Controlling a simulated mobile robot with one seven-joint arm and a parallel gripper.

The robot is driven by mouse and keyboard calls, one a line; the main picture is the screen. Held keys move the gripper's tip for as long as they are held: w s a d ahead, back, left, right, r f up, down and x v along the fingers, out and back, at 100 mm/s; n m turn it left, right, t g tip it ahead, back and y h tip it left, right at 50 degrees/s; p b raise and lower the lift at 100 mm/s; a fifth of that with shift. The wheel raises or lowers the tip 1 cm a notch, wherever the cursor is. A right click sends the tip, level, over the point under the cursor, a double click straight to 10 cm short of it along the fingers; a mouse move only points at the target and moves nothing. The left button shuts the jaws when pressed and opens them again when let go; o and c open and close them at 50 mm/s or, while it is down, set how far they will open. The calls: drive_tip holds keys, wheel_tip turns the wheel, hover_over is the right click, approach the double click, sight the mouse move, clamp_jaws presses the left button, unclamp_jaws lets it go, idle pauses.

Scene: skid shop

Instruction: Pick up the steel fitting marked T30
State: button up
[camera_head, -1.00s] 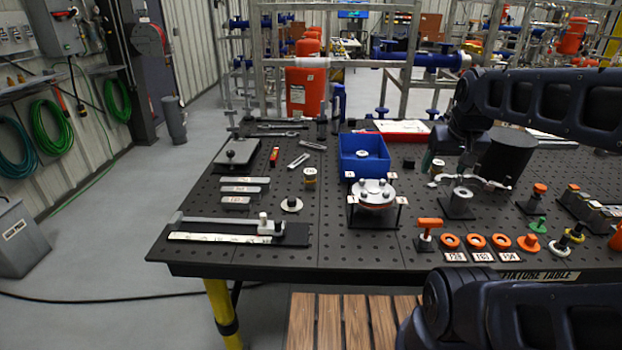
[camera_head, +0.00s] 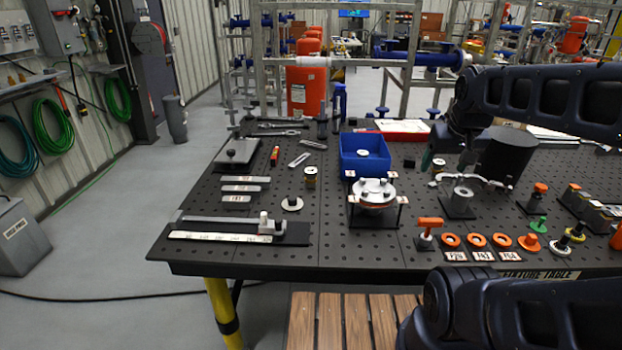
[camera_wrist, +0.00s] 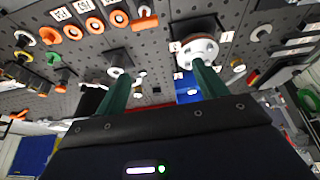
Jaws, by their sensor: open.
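No T30 mark is readable in either view, so I cannot tell which piece bears it. In the head view, small cylindrical pieces with pale tops show: one (camera_head: 310,174) stands on the table left of the blue bin (camera_head: 377,168), and another (camera_head: 438,167) stands to the bin's right. My gripper (camera_wrist: 160,78) is open in the wrist view, its two green fingers apart with nothing held between them. In the head view it is mostly hidden by my arm, with a bit of green showing near the right-hand piece.
The dark perforated table holds a clamp fixture with a white disc (camera_head: 374,192), a black cylinder (camera_head: 507,155), orange rings (camera_head: 476,240) with labels, and a long scale (camera_head: 220,237). Bare table lies around the left cylindrical piece and at front centre.

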drive_tip(key=w+a+n+g+h, duration=0.1)
drive_tip(key=w+n+g, duration=0.1)
drive_tip(key=w+n, duration=0.35)
drive_tip(key=n+h, duration=0.9)
drive_tip(key=n, duration=0.4)
hover_over(315, 177)
drive_tip(key=s+d, duration=0.5)
drive_tip(key=d, duration=0.1)
wheel_tip(315, 177, down, 13)
drive_tip(key=a+f+n+t, duration=0.1)
drive_tip(key=a+f, duration=0.2)
drive_tip(key=a, duration=0.2)
drive_tip(key=w+a+f+n+t+h, duration=0.1)
drive_tip(key=a+f+n+t, duration=0.1)
drive_tip(key=a+f, duration=0.2)
drive_tip(key=w+a+f+n+t, duration=0.1)
drive_tip(key=a+f+n, duration=0.1)
drive_tip(key=a+f, duration=0.2)
drive_tip(key=shift+w+a+f+h, duration=0.1)
drive_tip(key=shift+a+h, duration=0.05)
drive_tip(key=shift+a, duration=0.3)
drive_tip(key=shift+w+a+f+h, duration=0.1)
drive_tip(key=shift+a+h, duration=0.05)
drive_tip(key=shift+a, duration=0.3)
drive_tip(key=shift+f, duration=0.15)
drive_tip(key=x, duration=0.5)
drive_tip(key=shift+w+d, duration=0.2)
drive_tip(key=shift+x, duration=2.6)
drive_tip(key=shift+s+f, duration=0.2)
